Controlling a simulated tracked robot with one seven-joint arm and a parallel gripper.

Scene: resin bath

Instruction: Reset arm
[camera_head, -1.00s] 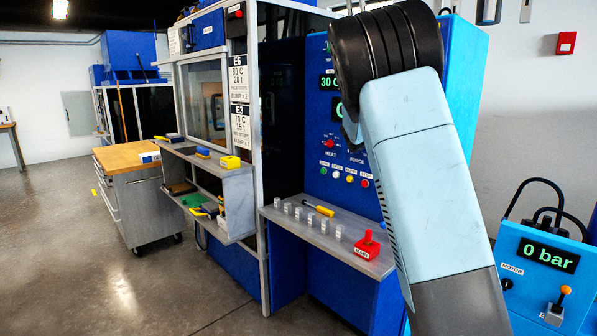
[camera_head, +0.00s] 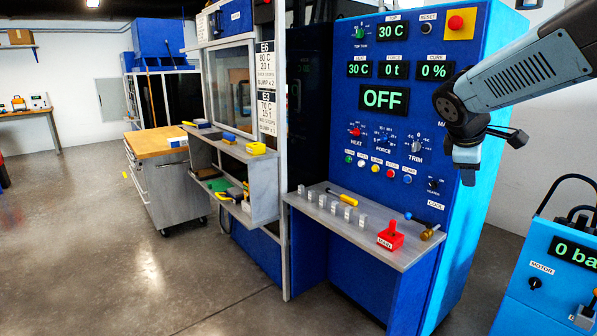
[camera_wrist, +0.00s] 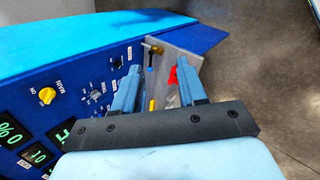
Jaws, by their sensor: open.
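My gripper (camera_head: 466,172) hangs at the right in front of the blue control panel (camera_head: 470,60), pointing down, above the right end of the grey shelf (camera_head: 318,206). In the wrist view the two fingers of my gripper (camera_wrist: 160,88) stand apart with nothing held between them. Beyond the fingers, the wrist view shows the grey shelf (camera_wrist: 186,52) and a red block (camera_wrist: 172,76). The panel's main display reads OFF.
The shelf carries a yellow-handled tool (camera_head: 342,196), several small grey blocks, the red block (camera_head: 391,235) and a brass-and-blue tool (camera_head: 425,228). A 0 bar pump unit (camera_head: 555,265) stands at the right. A wood-topped cart (camera_head: 160,142) stands left. The floor between is clear.

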